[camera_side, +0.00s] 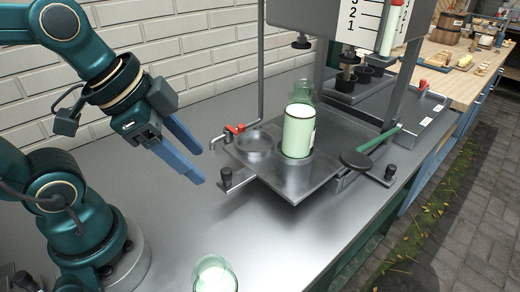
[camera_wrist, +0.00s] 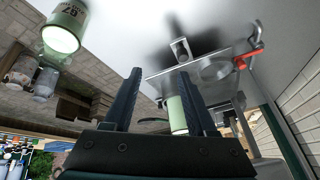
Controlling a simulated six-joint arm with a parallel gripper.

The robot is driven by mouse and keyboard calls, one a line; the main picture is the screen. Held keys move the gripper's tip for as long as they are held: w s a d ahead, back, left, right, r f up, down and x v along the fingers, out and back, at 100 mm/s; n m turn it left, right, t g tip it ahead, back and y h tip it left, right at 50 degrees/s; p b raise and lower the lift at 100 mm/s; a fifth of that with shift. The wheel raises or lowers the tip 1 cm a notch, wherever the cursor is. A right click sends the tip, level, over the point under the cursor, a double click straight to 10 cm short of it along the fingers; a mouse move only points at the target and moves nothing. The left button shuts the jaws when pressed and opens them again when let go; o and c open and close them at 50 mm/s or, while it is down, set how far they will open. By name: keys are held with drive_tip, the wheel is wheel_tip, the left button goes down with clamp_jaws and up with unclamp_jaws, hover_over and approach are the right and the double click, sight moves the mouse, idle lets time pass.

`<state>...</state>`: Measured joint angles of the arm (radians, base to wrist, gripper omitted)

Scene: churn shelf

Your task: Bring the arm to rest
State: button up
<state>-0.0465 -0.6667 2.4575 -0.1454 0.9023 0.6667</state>
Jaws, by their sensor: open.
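My gripper (camera_side: 192,160) is open and empty, held above the grey bench to the left of the metal machine plate in the side view. Its two blue fingers are apart, and in the wrist view my gripper (camera_wrist: 160,85) shows nothing between the fingertips but the plate's edge and the scene beyond. My arm reaches in from the left, bent, with the fingers pointing down and right.
A filled bottle (camera_side: 299,130) stands in a holder on the machine plate (camera_side: 305,185). Another bottle (camera_side: 214,275) stands at the bench's front. A red-handled tap (camera_side: 234,129) and a black-knobbed lever (camera_side: 225,175) lie close right of the fingers. The bench (camera_side: 180,225) between is clear.

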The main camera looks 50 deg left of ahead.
drive_tip(key=shift+s+a+f+n+y, duration=0.1)
drive_tip(key=shift+s+a+n+y, duration=0.15)
drive_tip(key=shift+n, duration=0.8)
drive_tip(key=shift+s+a+f+n+y, duration=0.15)
drive_tip(key=shift+a+n, duration=0.15)
drive_tip(key=shift+n, duration=0.8)
drive_tip(key=shift+s+a+f+n+y, duration=0.1)
drive_tip(key=shift+s+a+n+y, duration=0.15)
drive_tip(key=shift+n, duration=0.8)
drive_tip(key=shift+w, duration=0.1)
